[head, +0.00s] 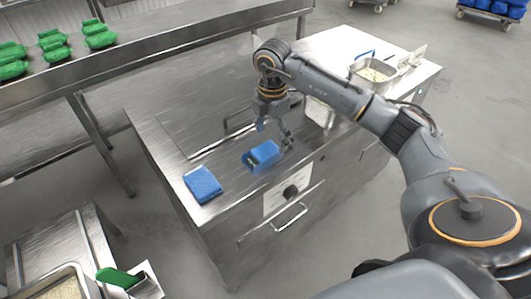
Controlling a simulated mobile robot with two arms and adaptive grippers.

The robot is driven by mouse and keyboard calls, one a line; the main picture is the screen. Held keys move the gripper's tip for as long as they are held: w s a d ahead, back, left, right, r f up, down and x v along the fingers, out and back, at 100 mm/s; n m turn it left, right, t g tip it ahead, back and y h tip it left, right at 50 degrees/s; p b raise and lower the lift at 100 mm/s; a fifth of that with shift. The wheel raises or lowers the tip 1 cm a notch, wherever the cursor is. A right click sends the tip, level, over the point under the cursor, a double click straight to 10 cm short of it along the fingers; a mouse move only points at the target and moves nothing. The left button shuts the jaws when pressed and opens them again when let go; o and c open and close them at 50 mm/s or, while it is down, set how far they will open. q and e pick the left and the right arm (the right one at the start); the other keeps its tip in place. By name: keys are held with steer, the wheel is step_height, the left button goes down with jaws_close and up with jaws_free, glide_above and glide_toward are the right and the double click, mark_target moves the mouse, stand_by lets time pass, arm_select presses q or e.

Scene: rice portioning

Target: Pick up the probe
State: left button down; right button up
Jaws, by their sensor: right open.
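A blue block-shaped object (262,154) with a small dark panel on its left side lies on the steel counter; it may be the probe, but it is too small to tell. My right gripper (275,134) points down just behind and above this blue object. Its two fingers are spread and nothing shows between them. Whether a fingertip touches the object cannot be told. My left gripper is out of view.
A folded blue cloth-like item (203,184) lies on the steel counter (165,135) at its front left. A metal pan with pale contents (373,72) stands at the counter's right end. Green packs (54,45) sit on a shelf at upper left. A green-handled tool (118,278) lies lower left.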

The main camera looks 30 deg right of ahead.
mark_target(266, 150)
steer(key=shift+w+f, duration=0.1)
steer(key=shift+f, duration=0.35)
steer(key=shift+w+a+f+p, duration=0.1)
steer(key=shift+a+f+p, duration=0.2)
steer(key=shift+f, duration=0.25)
steer(key=shift+a+f+p, duration=0.2)
steer(key=shift+f+p, duration=0.1)
steer(key=shift+f, duration=0.2)
step_height(266, 150, down, 2)
steer(key=shift+w+a+f, duration=0.15)
steer(key=shift+f, duration=0.1)
steer(key=shift+f+p, duration=0.3)
steer(key=shift+f, duration=0.05)
steer(key=shift+c, duration=0.2)
steer(key=c, duration=1.1)
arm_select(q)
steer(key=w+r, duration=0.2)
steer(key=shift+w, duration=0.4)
arm_select(e)
steer(key=shift+c, duration=0.5)
